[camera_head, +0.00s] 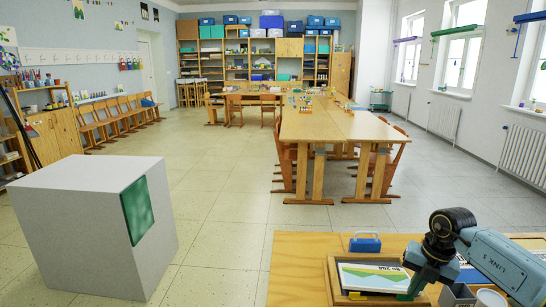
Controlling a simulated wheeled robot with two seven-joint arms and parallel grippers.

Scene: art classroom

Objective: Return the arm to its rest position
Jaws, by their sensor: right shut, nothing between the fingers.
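My right arm (495,262) comes in from the lower right, above a wooden table (297,270). Its right gripper (413,292) points down at the right end of a wooden tray (333,285). It is shut with nothing between its fingers. A flat printed card or package (368,276), white, blue, yellow and green, lies in the tray, to the left of the gripper. Whether the gripper touches the tray or the card cannot be told. My left gripper is not in view.
A small blue case (365,243) stands behind the tray. A grey box (457,294) and a whitish round item (490,298) are right of the gripper. A large pale block (80,230) stands on the floor at left. Long tables (315,127) are farther back.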

